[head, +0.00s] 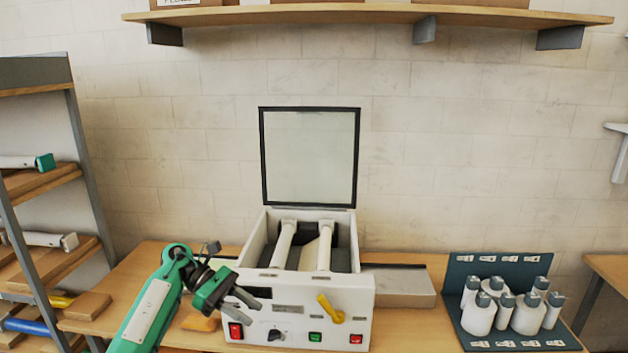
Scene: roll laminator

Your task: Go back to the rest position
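The roll laminator (295,323) stands on the wooden table, a white box with its framed clear lid (311,157) raised upright at the back. Two pale rollers (284,246) show inside its open top. Its front bears a yellow lever (330,309), a red switch (235,331), a dark knob (275,335), a green button (315,337) and a red button (356,339). My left gripper (252,300) is in front of the laminator's left front, its dark fingers apart with nothing between them. My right gripper is not in view.
A dark blue board (466,265) with several white, grey-capped bottles stands on the table at right. A grey tray (400,285) sits beside the laminator. A shelf rack (75,150) stands at left, and a wall shelf (370,14) hangs above. The wall between is clear.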

